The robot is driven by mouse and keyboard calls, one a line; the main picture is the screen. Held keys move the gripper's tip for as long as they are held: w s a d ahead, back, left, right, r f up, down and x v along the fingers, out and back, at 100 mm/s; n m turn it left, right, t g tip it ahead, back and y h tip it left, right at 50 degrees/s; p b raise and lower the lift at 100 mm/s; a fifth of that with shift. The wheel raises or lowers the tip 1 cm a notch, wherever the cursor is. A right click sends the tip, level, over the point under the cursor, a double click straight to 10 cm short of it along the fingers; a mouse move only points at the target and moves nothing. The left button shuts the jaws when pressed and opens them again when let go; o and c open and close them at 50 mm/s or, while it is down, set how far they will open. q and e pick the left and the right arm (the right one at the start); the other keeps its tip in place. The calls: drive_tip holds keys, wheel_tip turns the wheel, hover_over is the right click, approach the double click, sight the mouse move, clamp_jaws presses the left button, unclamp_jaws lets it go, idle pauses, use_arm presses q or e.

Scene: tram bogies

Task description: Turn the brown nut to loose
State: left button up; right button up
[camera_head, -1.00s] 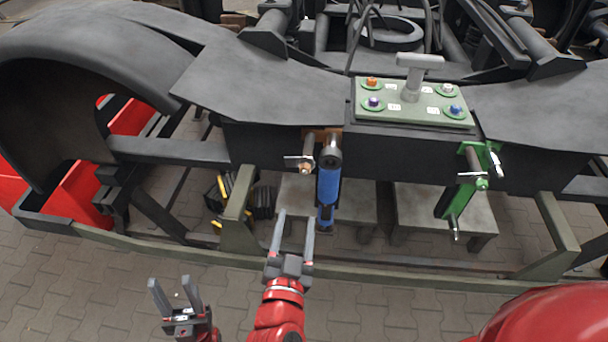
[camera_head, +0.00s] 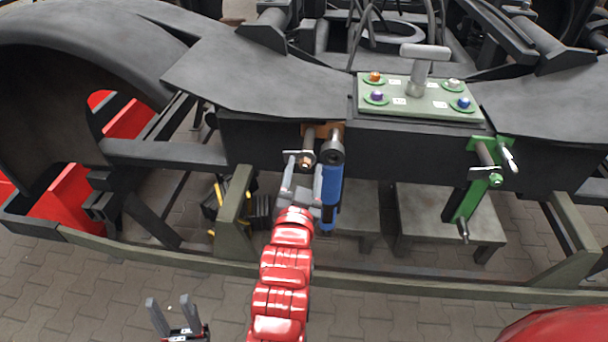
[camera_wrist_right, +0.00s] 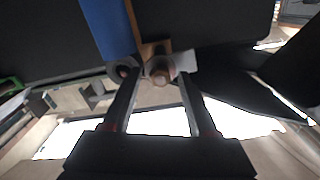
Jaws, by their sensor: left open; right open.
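The brown nut (camera_head: 305,162) sits on the end of a bolt that sticks out of a brown bracket (camera_head: 322,131) on the dark frame. A light metal plate lies behind the nut. In the right wrist view the nut (camera_wrist_right: 161,77) is ahead of my right gripper, between the lines of its two fingers. My right gripper (camera_head: 302,180) is open and empty, just below the nut in the head view; contact cannot be told. My left gripper (camera_head: 173,315) is open and empty, low at the left over the paved floor.
A blue cylinder (camera_head: 331,190) hangs close to the right of the nut. A green bracket (camera_head: 468,195) is further right. A green panel (camera_head: 418,98) with coloured knobs and a grey T-handle is on top. An olive rail (camera_head: 180,258) runs along the front.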

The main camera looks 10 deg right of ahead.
drive_tip(key=shift+w, duration=0.1)
clamp_jaws()
drive_tip(key=shift+n, duration=0.6)
idle(0.3)
unclamp_jaws()
